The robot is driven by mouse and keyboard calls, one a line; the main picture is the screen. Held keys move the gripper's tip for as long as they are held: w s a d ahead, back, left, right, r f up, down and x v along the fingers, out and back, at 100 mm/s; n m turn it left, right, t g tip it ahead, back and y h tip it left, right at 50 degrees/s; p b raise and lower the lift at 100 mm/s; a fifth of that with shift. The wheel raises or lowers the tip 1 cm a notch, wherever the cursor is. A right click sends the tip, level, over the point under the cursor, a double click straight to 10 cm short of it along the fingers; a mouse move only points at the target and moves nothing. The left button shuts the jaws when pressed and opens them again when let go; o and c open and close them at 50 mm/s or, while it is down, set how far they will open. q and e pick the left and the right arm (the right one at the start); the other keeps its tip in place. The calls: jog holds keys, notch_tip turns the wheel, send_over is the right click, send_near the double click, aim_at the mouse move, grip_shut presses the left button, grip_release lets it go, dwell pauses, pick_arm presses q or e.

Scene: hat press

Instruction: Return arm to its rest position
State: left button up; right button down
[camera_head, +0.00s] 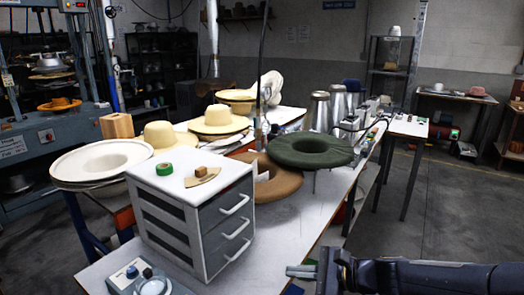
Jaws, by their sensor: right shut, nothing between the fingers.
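My right gripper (303,270) shows at the bottom of the head view, in front of the white table's (265,262) near right edge. Its fingers point left and are shut with nothing between them. My right arm reaches in from the lower right corner. My left gripper is not in the view.
A drawer unit (195,215) stands on the table, with a green tape roll (165,170) on top. A blue device (140,279) sits at the table's front. A green hat (310,149), a brown hat (279,187) and straw hats (219,121) lie behind. Open floor (440,215) is at the right.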

jog(key=s+d+r+n+h+p, duration=0.1)
jog(key=s+d+n+h, duration=0.2)
jog(key=s, duration=0.5)
jog(key=s+d+r+n+h+p, duration=0.1)
jog(key=s+d+n+h, duration=0.2)
jog(key=s+n, duration=0.4)
jog(key=s+d+r+n+h+p, duration=0.1)
jog(key=s+d+n, duration=0.4)
jog(key=s, duration=0.5)
jog(key=shift+s+d+r+n+g+h, duration=0.25)
jog(key=shift+d+n+g+h, duration=0.1)
jog(key=shift+h, duration=0.55)
